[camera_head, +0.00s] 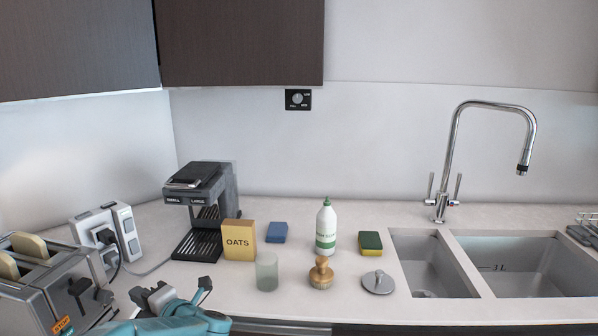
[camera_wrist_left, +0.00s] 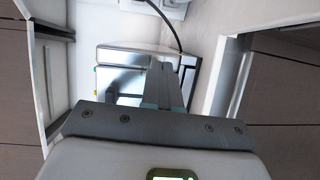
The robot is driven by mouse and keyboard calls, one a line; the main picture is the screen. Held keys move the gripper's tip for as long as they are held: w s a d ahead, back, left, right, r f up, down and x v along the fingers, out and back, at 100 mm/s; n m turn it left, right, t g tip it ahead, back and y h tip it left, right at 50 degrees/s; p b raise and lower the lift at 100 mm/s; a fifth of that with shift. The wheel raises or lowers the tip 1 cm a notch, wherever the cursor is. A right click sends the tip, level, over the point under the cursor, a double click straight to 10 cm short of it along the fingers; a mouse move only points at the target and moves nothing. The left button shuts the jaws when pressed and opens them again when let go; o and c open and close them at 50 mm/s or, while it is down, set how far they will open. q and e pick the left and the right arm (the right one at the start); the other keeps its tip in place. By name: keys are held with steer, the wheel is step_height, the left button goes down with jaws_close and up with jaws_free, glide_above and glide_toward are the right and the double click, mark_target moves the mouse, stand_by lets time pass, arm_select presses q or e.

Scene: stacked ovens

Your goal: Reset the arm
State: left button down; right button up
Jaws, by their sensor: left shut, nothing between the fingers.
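My left gripper (camera_head: 152,296) is low at the left in the head view, in front of the counter and to the right of the toaster (camera_head: 45,290). Its teal arm comes in from the bottom left edge. In the left wrist view the two fingers (camera_wrist_left: 165,82) are together and hold nothing, with the shiny toaster (camera_wrist_left: 122,72) behind them. My right gripper is in neither view.
A coffee machine (camera_head: 203,205), oats box (camera_head: 239,240), glass (camera_head: 267,272), soap bottle (camera_head: 326,230), wooden brush (camera_head: 321,273) and sponge (camera_head: 370,243) stand on the counter. A sink (camera_head: 515,262) is at right. Dark cabinets (camera_head: 240,42) hang above.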

arm_select(q)
steer(key=s+d+f+m+t+h, duration=0.1)
steer(key=s+d+f+m+h, duration=0.1)
steer(key=d+f+m+h, duration=0.35)
steer(key=s+d+f+m+h+p, duration=0.1)
steer(key=d+f+m+h, duration=0.1)
steer(key=f+m, duration=0.6)
steer(key=s+d+f+m+t+h, duration=0.15)
steer(key=d+f+m+h, duration=0.25)
steer(key=f, duration=0.6)
steer(key=s+d+f+m+g+h, duration=0.2)
steer(key=s+d+f+m+g, duration=0.1)
steer(key=s, duration=0.6)
steer(key=s+d+f+m+g+h+p, duration=0.1)
steer(key=s+d+f+m+g+h, duration=0.2)
steer(key=s, duration=0.6)
steer(key=s+d+f+m+g+h, duration=0.2)
steer(key=s+d+f+m+g, duration=0.2)
steer(key=s, duration=0.5)
steer(key=shift+s+f+g, duration=0.15)
steer(key=shift+s+g, duration=0.2)
steer(key=shift+s, duration=0.05)
steer(key=shift+a, duration=0.15)
